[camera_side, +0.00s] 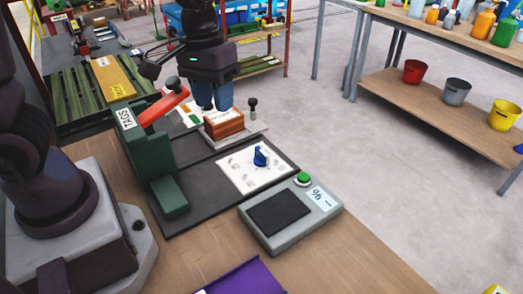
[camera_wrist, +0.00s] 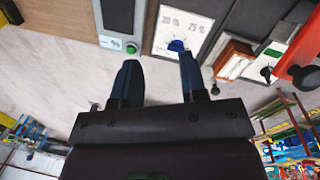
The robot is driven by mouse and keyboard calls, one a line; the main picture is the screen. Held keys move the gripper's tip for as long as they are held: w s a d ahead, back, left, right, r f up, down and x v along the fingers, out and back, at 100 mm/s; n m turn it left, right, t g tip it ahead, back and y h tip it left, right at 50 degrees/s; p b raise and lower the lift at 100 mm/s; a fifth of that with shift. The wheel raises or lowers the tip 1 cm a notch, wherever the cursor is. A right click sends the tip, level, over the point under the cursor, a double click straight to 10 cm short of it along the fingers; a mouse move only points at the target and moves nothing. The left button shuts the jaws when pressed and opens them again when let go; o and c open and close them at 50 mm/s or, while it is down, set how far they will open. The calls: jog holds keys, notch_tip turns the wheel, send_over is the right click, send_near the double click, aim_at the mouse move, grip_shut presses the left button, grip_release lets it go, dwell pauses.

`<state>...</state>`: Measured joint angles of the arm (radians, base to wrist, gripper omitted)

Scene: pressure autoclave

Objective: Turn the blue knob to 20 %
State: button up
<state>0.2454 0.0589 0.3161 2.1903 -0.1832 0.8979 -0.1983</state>
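The blue knob (camera_side: 261,157) stands on a white dial panel (camera_side: 238,176) with small printed marks around it, too small to read. The knob also shows in the wrist view (camera_wrist: 177,45), near the tip of the right-hand finger and apparently beyond it. I cannot tell its exact setting. My gripper (camera_side: 214,107) has blue fingers pointing down, above and left of the knob in the side view, apart from it. In the wrist view my gripper (camera_wrist: 158,60) has its fingers wide apart with nothing between them.
A grey box (camera_side: 291,218) with a black pad, green button (camera_side: 303,178) and label sits right of the panel. A reddish-brown block (camera_side: 222,123) lies near my fingers. A green stand (camera_side: 160,170) with a red lever (camera_side: 164,105) rises at left. A purple item (camera_side: 243,278) lies in front.

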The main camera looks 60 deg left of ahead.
jog(key=w+a+f+n+g+y, duration=0.1)
jog(key=w+a+f+n, duration=0.2)
jog(key=w+f+n, duration=0.5)
jog(key=n, duration=0.6)
send_near(261, 151)
jog(key=shift+t, duration=0.4)
jog(key=f, duration=1)
jog(key=shift+s+d, duration=0.15)
jog(key=shift+s, duration=0.1)
grip_shut()
